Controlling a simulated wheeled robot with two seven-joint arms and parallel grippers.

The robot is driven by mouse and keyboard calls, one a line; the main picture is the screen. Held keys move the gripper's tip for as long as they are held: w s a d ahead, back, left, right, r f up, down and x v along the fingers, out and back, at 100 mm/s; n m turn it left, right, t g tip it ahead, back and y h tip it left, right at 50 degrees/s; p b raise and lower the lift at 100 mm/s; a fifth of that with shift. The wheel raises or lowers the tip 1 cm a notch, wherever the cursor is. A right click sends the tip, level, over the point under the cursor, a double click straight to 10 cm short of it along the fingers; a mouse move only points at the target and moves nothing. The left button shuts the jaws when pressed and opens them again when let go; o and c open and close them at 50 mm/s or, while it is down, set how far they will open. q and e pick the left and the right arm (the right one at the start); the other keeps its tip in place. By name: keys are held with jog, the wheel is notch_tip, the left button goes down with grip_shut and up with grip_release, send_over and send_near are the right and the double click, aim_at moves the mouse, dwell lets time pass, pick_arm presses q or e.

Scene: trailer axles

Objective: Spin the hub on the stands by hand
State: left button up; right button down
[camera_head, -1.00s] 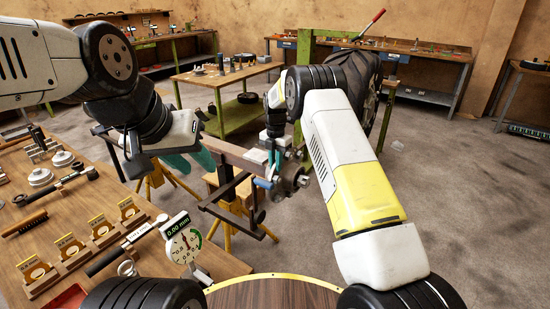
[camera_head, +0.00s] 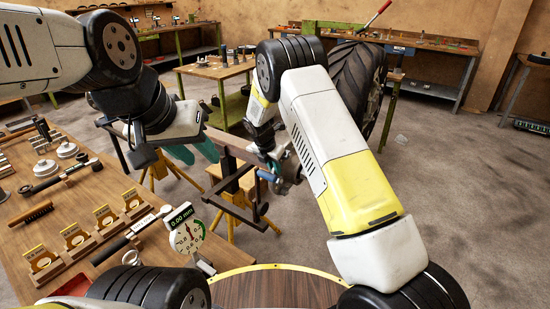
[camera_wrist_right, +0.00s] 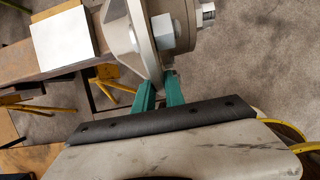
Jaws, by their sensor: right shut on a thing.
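The grey metal hub (camera_head: 290,173) sits at the near end of the axle beam (camera_head: 232,146), which rests on yellow stands (camera_head: 238,208). My right gripper (camera_head: 276,160) is at the hub, partly hidden by my right arm. In the right wrist view the hub (camera_wrist_right: 172,25) shows its flange, a large nut and a stub end. There the teal fingers of my right gripper (camera_wrist_right: 161,88) are shut on the flange's lower edge. My left gripper (camera_head: 194,153) is left of the beam, empty, with its teal fingers apart.
A wooden bench (camera_head: 60,218) on the left carries a dial gauge (camera_head: 187,232) reading 0.00 mm, several yellow-faced holders and tools. A large tyre (camera_head: 358,80) stands behind my right arm. A green-legged table (camera_head: 215,70) is further back. Floor on the right is clear.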

jog(key=c, duration=1.4)
grip_release()
jog(key=shift+f, duration=0.1)
jog(key=v, duration=0.7)
jog(key=shift+s+r, duration=0.2)
jog(key=shift+r, duration=0.2)
jog(key=shift+a, duration=0.1)
